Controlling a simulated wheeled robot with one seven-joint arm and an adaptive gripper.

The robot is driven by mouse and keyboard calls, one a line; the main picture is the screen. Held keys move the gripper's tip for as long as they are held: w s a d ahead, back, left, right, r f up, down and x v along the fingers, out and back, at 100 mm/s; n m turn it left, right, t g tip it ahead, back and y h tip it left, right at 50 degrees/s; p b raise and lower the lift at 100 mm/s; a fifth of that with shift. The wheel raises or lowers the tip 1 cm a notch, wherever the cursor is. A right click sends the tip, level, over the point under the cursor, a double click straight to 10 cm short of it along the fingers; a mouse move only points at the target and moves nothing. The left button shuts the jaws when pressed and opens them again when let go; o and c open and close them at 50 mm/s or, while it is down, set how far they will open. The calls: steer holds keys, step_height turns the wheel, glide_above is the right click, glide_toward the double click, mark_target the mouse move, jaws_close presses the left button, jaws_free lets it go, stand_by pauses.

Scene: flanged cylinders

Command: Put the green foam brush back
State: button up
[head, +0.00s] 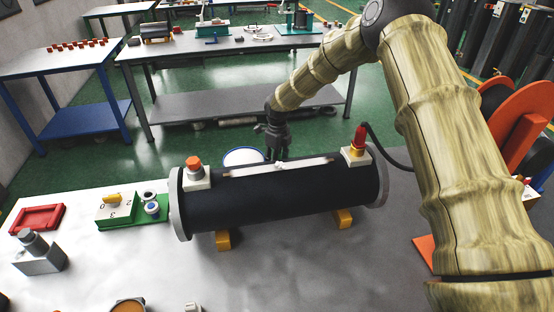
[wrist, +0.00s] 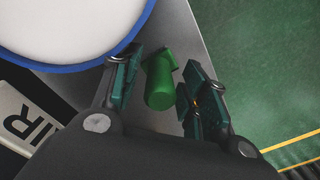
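The green foam brush (wrist: 160,85) shows in the wrist view as a green, rounded piece between my gripper's fingers. My gripper (wrist: 160,90) is open, with a finger on each side of the brush and visible gaps beside it. In the head view my gripper (head: 278,152) points down just behind the black flanged cylinder (head: 285,200). The brush cannot be made out there. How far the brush lies below the fingertips is hard to tell.
A white round dish with a blue rim (wrist: 65,25) is close to my left finger. The table edge and green floor (wrist: 265,60) are to the right. An orange-capped block (head: 196,173) and a red-and-yellow piece (head: 357,145) top the cylinder's ends.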

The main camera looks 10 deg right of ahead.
step_height(320, 180, up, 12)
steer(key=b, duration=0.3)
steer(key=shift+s+r, duration=0.15)
stand_by(0.4)
